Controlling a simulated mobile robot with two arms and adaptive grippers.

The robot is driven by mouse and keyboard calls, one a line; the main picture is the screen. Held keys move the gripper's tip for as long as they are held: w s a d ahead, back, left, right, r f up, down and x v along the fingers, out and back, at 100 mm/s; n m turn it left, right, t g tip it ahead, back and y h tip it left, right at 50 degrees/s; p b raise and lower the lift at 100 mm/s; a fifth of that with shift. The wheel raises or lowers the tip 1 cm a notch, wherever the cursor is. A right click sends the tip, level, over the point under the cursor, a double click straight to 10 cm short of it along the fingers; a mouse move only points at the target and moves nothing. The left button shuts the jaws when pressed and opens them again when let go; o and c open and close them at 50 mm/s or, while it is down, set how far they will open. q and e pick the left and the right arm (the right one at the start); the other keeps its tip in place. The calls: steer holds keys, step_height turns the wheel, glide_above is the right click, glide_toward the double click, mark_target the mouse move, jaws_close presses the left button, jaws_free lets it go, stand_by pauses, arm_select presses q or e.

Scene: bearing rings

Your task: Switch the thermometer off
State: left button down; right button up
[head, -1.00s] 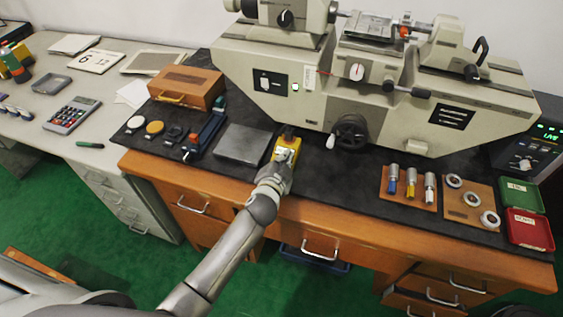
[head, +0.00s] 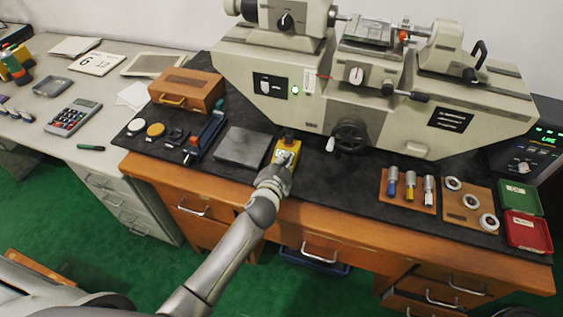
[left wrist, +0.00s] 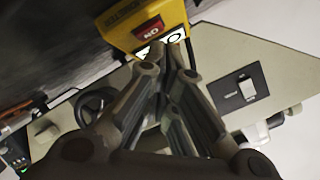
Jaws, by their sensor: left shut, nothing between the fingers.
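My left gripper (head: 286,160) is at the near face of the box. In the left wrist view my left gripper (left wrist: 170,45) is shut and empty, its tips over the white switch, hiding part of it. I cannot tell whether they touch. My right gripper is out of view.
A grey plate (head: 242,146) lies left of the box. The beige machine (head: 300,105) with a black handwheel (head: 350,134) stands behind. Wooden holders (head: 407,190) with small tools and rings (head: 470,204) lie to the right. Mat between handwheel and holders is mostly clear.

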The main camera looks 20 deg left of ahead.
arm_select(q)
steer(key=shift+s+r, duration=0.1)
steer(key=shift+r, duration=0.05)
steer(key=s+r+p, duration=0.1)
steer(key=p, duration=0.1)
steer(key=r+p, duration=0.1)
steer(key=r, duration=0.1)
steer(key=s+r+p, duration=0.1)
steer(key=r+p, duration=0.1)
steer(key=shift+s+r+p, duration=0.15)
steer(key=shift+s+p, duration=0.15)
steer(key=shift+s, duration=0.05)
steer(key=shift+a, duration=0.1)
stand_by(0.3)
